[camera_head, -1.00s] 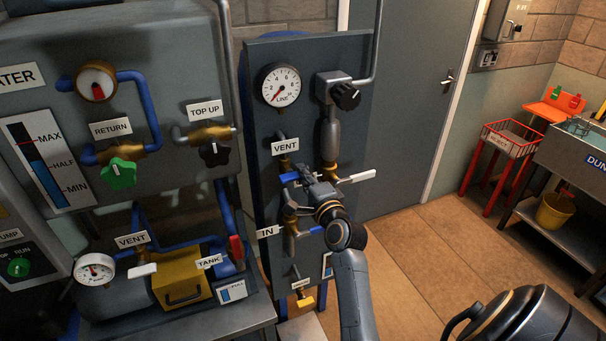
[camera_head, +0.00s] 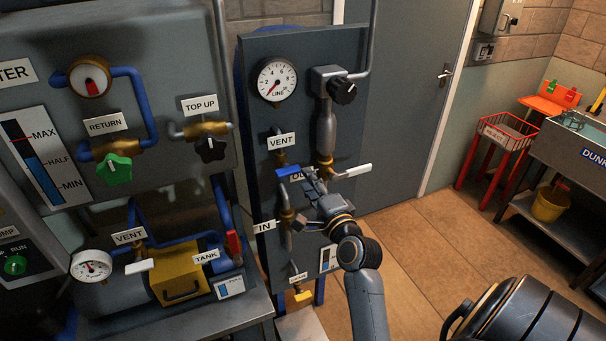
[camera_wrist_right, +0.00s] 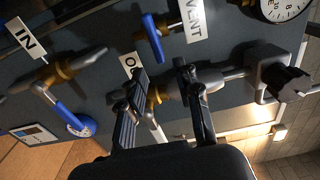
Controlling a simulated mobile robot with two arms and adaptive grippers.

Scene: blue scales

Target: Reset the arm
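My right gripper (camera_head: 309,178) is in front of the dark valve panel (camera_head: 259,90), beside the partly hidden OUT label (camera_head: 296,177). In the right wrist view its two fingers (camera_wrist_right: 160,72) are spread apart with nothing visible held between them. The OUT valve's brass body shows behind and between the fingers. Its white lever (camera_head: 352,171) points right. The VENT valve's blue lever (camera_head: 288,172) is just above the gripper. The IN valve's blue lever (camera_head: 318,227) is below, partly behind my right arm; it also shows in the right wrist view (camera_wrist_right: 70,120). My left gripper is not in view.
The LINE gauge (camera_head: 277,79) and a black knob (camera_head: 343,91) are higher on the panel. A tank unit with a green RETURN knob (camera_head: 115,168) stands left. A red reject basket (camera_head: 508,132) and bench stand right.

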